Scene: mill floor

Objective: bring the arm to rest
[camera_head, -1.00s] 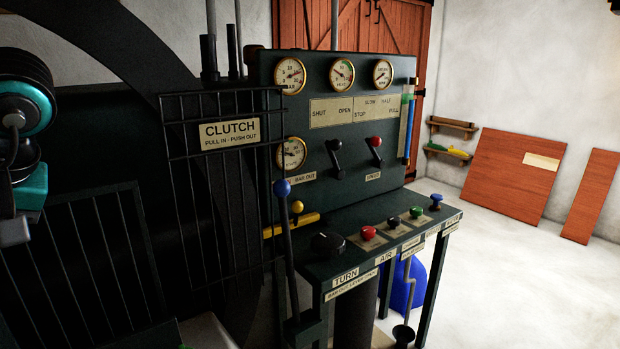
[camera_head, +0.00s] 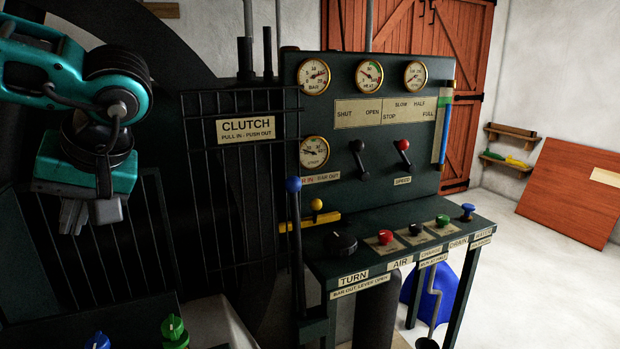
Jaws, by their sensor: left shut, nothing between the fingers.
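My left arm comes in from the left in teal and black. My left gripper (camera_head: 90,214) hangs at the left with its grey fingers pointing down. Its fingers are shut and nothing shows between them. It is in front of the dark barred guard (camera_head: 150,250), apart from the control panel. My right gripper is not in view.
The CLUTCH lever with a blue knob (camera_head: 293,185) stands right of the guard. The dark panel (camera_head: 340,90) carries gauges and levers above a desk with coloured buttons (camera_head: 385,237). Blue and green knobs (camera_head: 174,328) show at the bottom left. Open floor (camera_head: 520,290) lies at the right.

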